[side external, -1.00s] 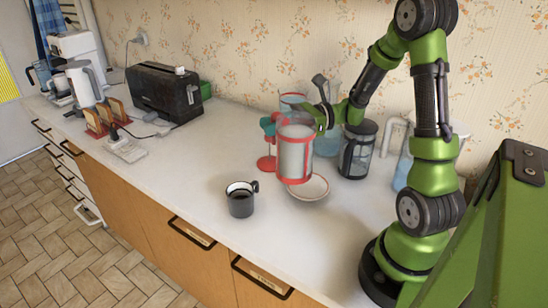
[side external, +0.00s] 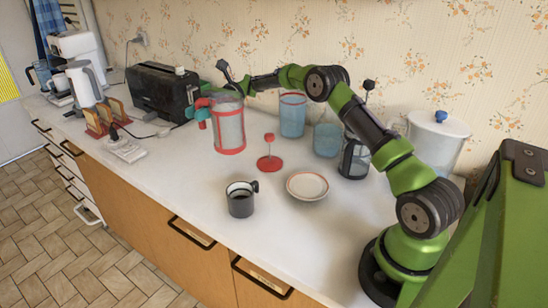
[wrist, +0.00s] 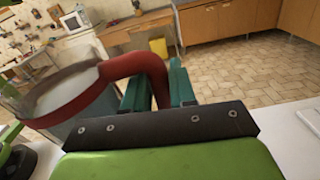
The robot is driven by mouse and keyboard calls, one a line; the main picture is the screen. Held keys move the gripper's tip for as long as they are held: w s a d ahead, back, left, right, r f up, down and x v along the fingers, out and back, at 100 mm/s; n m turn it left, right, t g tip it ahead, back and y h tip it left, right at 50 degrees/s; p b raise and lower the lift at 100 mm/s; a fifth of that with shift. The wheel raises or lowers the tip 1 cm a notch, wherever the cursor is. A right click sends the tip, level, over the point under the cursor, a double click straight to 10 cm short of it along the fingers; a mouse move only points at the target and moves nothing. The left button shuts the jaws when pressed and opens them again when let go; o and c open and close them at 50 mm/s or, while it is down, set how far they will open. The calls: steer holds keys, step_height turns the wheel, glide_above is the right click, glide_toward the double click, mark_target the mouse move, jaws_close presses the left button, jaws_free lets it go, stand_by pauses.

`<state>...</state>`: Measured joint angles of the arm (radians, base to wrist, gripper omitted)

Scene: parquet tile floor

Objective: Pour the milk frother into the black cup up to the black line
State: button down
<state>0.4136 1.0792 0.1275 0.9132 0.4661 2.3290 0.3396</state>
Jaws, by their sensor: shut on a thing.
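The milk frother (side external: 229,128) is a clear jug with red rims and whitish contents. It stands upright at the back of the counter, left of centre; I cannot tell whether its base touches the counter. My gripper (side external: 197,112) is shut on its red handle, on the left side of the jug. The wrist view shows the teal fingers (wrist: 160,88) around the red handle, with the frother (wrist: 65,100) at left. The black cup (side external: 240,205) stands upright near the front edge, its handle to the right. Its inside is partly white with something dark below; the black line cannot be made out.
A red plunger (side external: 268,164) and a white saucer (side external: 292,187) with a red rim lie between the cup and the glasses. Blue glasses (side external: 292,116), a French press (side external: 354,160) and a lidded jug (side external: 440,140) stand behind. A toaster (side external: 165,92) is left of the frother.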

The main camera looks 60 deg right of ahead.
step_height(320, 180, down, 10)
steer(key=a+f+n, duration=0.1)
steer(key=s+a+r+n+t+h, duration=0.2)
steer(key=s+r+n+t+h, duration=0.1)
steer(key=r+n+h, duration=0.2)
steer(key=shift+s+a+r+n+h, duration=0.4)
steer(key=shift+r+n, duration=0.85)
steer(key=shift+n, duration=0.75)
stand_by(1.4)
steer(key=shift+d+f, duration=0.1)
stand_by(3.5)
